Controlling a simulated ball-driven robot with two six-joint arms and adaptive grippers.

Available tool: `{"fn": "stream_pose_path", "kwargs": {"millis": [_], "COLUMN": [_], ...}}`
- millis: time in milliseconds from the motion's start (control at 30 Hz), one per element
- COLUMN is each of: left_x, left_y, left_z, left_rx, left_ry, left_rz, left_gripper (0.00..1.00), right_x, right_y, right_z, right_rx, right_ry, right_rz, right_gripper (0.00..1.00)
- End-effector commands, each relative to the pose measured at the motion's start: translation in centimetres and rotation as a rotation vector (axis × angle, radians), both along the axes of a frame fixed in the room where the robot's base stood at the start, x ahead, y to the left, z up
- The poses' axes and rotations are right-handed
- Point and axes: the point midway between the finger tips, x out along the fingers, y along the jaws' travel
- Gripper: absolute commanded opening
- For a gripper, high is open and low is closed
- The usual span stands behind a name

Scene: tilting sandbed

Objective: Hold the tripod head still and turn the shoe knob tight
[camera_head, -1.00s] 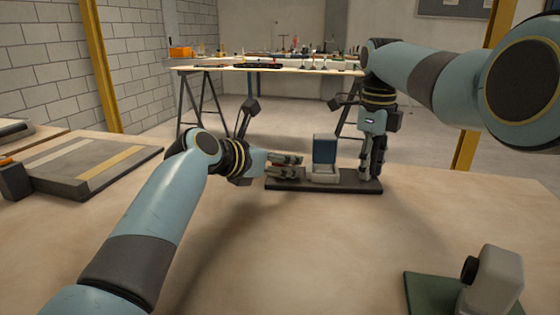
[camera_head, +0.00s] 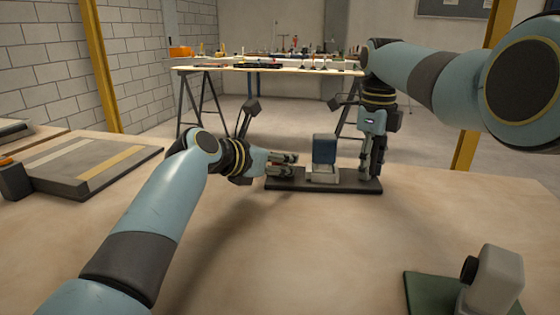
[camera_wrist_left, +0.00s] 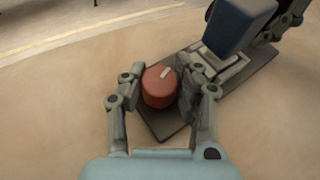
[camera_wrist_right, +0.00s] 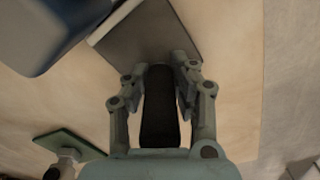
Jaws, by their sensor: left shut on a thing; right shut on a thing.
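A blue block (camera_head: 324,149) stands in a pale grey seat (camera_head: 322,176) on a dark base plate (camera_head: 350,185). In the left wrist view a round red knob (camera_wrist_left: 159,92) with a pale mark on top is at one end of this plate. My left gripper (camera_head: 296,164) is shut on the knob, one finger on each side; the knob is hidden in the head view. At the plate's right end my right gripper (camera_head: 371,176) points down, shut on an upright dark handle (camera_wrist_right: 159,112). The blue block also shows in the right wrist view (camera_wrist_right: 45,30).
A pale grey device (camera_head: 496,280) with a black round part stands on a green plate (camera_head: 425,290) at the front right. A grey board with pale strips (camera_head: 85,165) lies at the left. The middle of the table is bare. A cluttered workbench (camera_head: 270,67) stands behind.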

Motion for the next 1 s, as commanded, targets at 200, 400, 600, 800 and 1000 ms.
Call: {"fn": "stream_pose_path", "kwargs": {"millis": [200,400,600,800,1000], "left_x": [0.11,0.15,0.15,0.14,0.18], "left_y": [0.15,0.21,0.16,0.13,0.18], "left_z": [-0.1,-0.11,-0.11,-0.11,-0.18], "left_rx": [0.006,0.006,0.004,0.004,0.005], "left_ry": [0.002,0.002,0.002,0.003,0.003], "left_rz": [-0.093,-0.248,-0.423,-0.576,-0.681], "left_gripper": [0.0,0.0,0.0,0.0,0.0], "right_x": [0.06,0.07,0.08,0.09,0.09], "right_y": [-0.06,-0.04,-0.06,-0.08,-0.11], "right_z": [0.09,0.11,0.12,0.12,0.12], "right_rx": [-0.001,0.0,-0.001,-0.002,-0.002], "right_ry": [-0.002,-0.002,-0.003,-0.002,-0.002], "right_rz": [0.0,0.0,0.0,-0.001,-0.001], "right_gripper": [0.0,0.0,0.0,0.0,0.0]}}
